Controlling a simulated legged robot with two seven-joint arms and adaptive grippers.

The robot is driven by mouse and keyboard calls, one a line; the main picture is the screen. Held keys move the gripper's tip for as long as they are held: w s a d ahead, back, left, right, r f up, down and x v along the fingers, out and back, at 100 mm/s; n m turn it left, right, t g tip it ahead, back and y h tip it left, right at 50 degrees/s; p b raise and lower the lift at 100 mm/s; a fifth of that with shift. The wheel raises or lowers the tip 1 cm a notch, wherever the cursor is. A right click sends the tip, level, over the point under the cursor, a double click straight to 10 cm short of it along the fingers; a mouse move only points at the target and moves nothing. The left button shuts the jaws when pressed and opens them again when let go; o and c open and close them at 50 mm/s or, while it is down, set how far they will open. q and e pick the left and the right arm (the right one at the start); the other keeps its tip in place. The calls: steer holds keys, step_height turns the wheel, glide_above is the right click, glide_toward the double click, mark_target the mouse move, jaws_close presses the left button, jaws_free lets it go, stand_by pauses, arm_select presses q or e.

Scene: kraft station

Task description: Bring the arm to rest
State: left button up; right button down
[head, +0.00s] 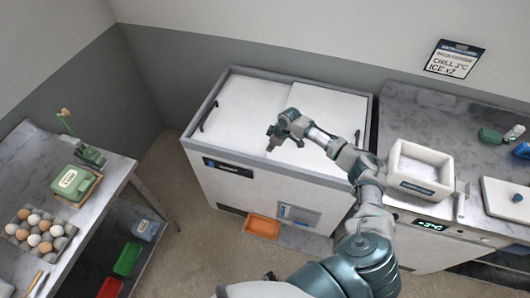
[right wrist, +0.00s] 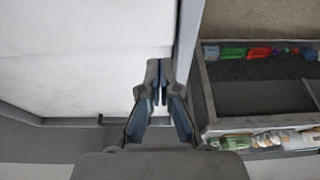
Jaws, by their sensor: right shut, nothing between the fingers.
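My right arm reaches from the bottom of the head view up over the white chest freezer (head: 233,188). My right gripper (head: 271,147) is above the freezer's front part, near its front edge. In the right wrist view the two fingers of the right gripper (right wrist: 161,80) are together at the tips with nothing between them. The freezer's white lid (right wrist: 75,55) lies to the left of the fingers there, and a grey rim runs beside them. Whether the gripper touches the freezer cannot be told. My left gripper is in neither view.
Right of the freezer, a counter (head: 405,110) bears a white box (head: 420,148) near my forearm and a white board (head: 508,198). At left, a table (head: 110,165) holds an egg tray (head: 40,236) and a green carton (head: 73,181). An orange bin (head: 262,226) is low by the freezer front.

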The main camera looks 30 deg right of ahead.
steer(key=shift+a+v, duration=0.65)
steer(key=shift+v, duration=2.4)
steer(key=s+a+f+n, duration=0.1)
steer(key=s+a+f, duration=0.55)
steer(key=a, duration=0.25)
steer(key=s+a+f, duration=0.6)
steer(key=s+a, duration=0.2)
steer(key=a, duration=0.2)
steer(key=s+a+m, duration=0.3)
steer(key=s, duration=0.8)
steer(key=s+d+r+m+h, duration=0.2)
steer(key=s+d+m, duration=0.2)
steer(key=s+d, duration=0.3)
steer(key=s+a+f+b, duration=0.1)
steer(key=s+f, duration=0.1)
steer(key=f, duration=1.3)
steer(key=s+a+f+b, duration=0.1)
steer(key=f, duration=1.4)
steer(key=s+d+f+g+b, duration=0.1)
steer(key=s+f, duration=0.7)
steer(key=s+d+f+b, duration=0.1)
steer(key=s+d+f, duration=0.1)
steer(key=s+f, duration=0.6)
steer(key=shift+s+d+f+g, duration=0.25)
steer(key=shift+s+g, duration=0.15)
steer(key=shift+s, duration=0.25)
